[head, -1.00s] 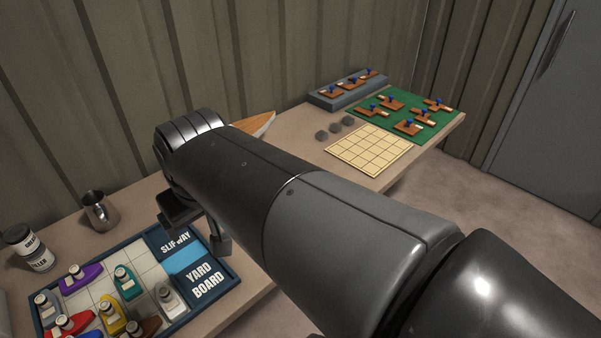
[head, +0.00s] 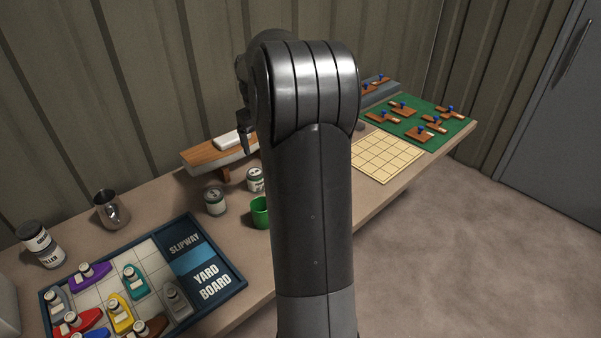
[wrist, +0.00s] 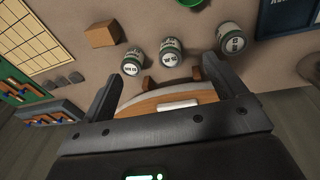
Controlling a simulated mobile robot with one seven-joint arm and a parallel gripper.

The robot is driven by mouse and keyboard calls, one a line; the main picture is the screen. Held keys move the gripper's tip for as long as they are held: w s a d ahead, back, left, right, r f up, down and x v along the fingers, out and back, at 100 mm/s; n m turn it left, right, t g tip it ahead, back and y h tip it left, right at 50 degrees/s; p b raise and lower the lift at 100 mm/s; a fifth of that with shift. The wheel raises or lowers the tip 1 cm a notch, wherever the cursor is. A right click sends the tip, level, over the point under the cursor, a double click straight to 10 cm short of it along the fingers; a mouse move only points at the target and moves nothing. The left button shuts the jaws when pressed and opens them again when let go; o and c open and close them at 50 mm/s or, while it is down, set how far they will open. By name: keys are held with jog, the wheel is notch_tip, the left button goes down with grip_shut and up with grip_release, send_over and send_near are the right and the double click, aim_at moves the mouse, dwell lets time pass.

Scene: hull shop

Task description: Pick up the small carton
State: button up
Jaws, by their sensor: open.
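The small carton, a plain brown box (wrist: 102,34), sits on the workbench in the wrist view, near the pale grid board. In the head view I do not see it; my arm covers that part of the bench. My gripper (wrist: 160,70) is open and empty in the wrist view, its two fingers spread wide over the wooden boat hull and its stand. The carton lies outside the fingers, beyond the left fingertip in that view. In the head view only a dark part of the gripper shows left of my arm.
The hull (head: 205,154) stands at the wall with a white block (head: 234,139) on it. Several tins, including one (head: 214,201), and a green cup (head: 260,212) are in front. The yard board (head: 216,262) is left; a grid board (head: 381,157) and green mat (head: 447,128) are right.

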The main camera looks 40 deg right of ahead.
jog(key=shift+m+g+y, duration=0.4)
jog(key=shift+g+y, duration=0.1)
jog(key=shift+y, duration=0.1)
jog(key=d+f, duration=0.4)
jog(key=d, duration=0.1)
jog(key=d+f, duration=0.4)
jog(key=d, duration=0.2)
jog(key=d+f, duration=0.4)
jog(key=d, duration=0.2)
jog(key=shift+d+f, duration=0.2)
jog(key=shift+f, duration=0.2)
jog(key=shift+d+f, duration=0.15)
jog(key=shift+f, duration=0.15)
notch_tip(320, 180, down, 5)
jog(key=shift+f, duration=0.15)
jog(key=f, duration=0.5)
jog(key=shift+d+f, duration=0.1)
jog(key=shift+d, duration=0.25)
jog(key=c, duration=1.1)
